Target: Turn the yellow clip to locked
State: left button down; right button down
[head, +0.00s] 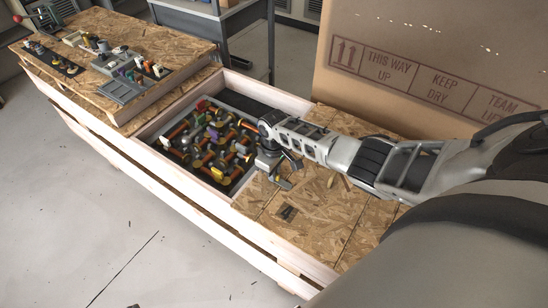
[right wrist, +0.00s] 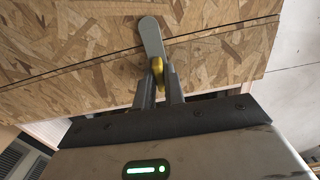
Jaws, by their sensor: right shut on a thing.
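The yellow clip (right wrist: 157,68) shows in the right wrist view, between the fingertips of my right gripper (right wrist: 158,82). The gripper is shut on it. A flat grey tongue with a rounded end (right wrist: 151,38) extends from the clip over the chipboard. In the head view my right gripper (head: 268,163) is at the near-left edge of the right-hand chipboard lid, beside the open compartment. The grey tongue (head: 284,184) lies there on the board, and the clip itself is mostly hidden by the gripper. My left gripper is in neither view.
The open compartment (head: 240,192) of the wooden crate holds a tray of pipes and coloured valves. A chipboard top (head: 165,45) at the back left carries several small fittings. A large cardboard box (head: 430,55) stands behind my right arm. A dark piece (head: 288,213) lies on the lid.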

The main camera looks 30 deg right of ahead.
jog(key=c, duration=1.5)
grip_release()
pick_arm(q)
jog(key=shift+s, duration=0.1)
